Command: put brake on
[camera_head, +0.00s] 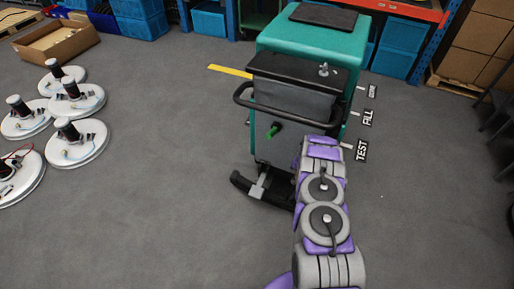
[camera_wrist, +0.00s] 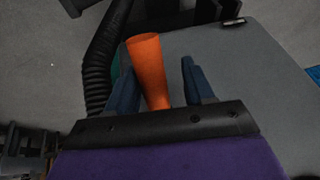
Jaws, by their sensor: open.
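The green scrubber machine (camera_head: 315,45) stands upright in the head view, with a black handle bar (camera_head: 290,110) and a green knob (camera_head: 274,131) on its near side. My arm reaches up to its lower right side, and my gripper is hidden there. In the wrist view, my gripper (camera_wrist: 160,80) is open, with two blue fingers. An orange tapered handle (camera_wrist: 147,62) lies between the fingers, nearer the left one. I cannot tell whether it touches a finger. Whether this handle is the brake cannot be told, and it does not show in the head view.
A black ribbed hose (camera_wrist: 101,60) runs left of the fingers, and a grey panel (camera_wrist: 255,80) fills the right. Several round white scrubber heads (camera_head: 78,143) lie on the floor at left. Signs (camera_head: 361,150) stick out right of the machine. The near floor is clear.

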